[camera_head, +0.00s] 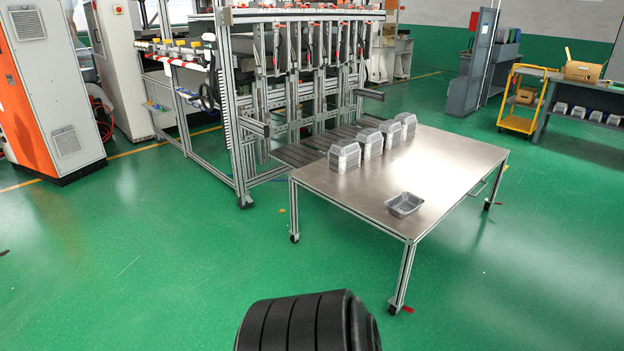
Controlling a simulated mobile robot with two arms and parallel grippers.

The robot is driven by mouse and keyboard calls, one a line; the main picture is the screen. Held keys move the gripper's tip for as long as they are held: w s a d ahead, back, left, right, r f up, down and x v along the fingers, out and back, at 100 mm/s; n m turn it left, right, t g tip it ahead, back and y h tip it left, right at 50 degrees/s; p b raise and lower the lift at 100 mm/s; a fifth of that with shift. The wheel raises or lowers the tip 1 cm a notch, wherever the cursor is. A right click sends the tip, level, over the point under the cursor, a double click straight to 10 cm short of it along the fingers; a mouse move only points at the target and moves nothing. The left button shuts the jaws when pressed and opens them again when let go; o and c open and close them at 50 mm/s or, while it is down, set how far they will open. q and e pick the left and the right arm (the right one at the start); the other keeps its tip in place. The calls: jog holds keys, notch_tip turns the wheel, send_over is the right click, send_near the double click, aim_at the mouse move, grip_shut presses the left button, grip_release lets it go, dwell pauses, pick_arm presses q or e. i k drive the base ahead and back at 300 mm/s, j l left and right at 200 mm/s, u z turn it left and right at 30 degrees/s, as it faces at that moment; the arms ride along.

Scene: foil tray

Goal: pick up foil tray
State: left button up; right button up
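A single silver foil tray (404,204) lies open side up near the front right part of a metal-topped table (345,190). Several stacks of foil trays, such as the nearest stack (344,157), stand in a row along the table's far left edge, their trays apparently upside down. Neither of my grippers shows in the head view. A black ribbed part (308,322) at the bottom middle seems to be my own body. Nothing touches the single tray.
A metal frame machine (290,90) adjoins the table's far left side. An orange and white cabinet (45,90) stands at left, a yellow cart (522,100) at the back right. Green floor (150,270) is clear in front of the table.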

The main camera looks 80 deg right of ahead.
aim_at(402, 205)
jog(key=z, duration=3.4)
jog(key=i+l+u, duration=0.1)
jog(key=u, duration=1.1)
jog(key=i+l+u, duration=0.15)
jog(key=l+u, duration=0.35)
jog(key=l, duration=0.3)
jog(key=l+u, duration=0.5)
jog(key=l, duration=0.3)
jog(key=k+l+u, duration=0.1)
jog(key=l+u, duration=0.4)
jog(key=l, duration=0.3)
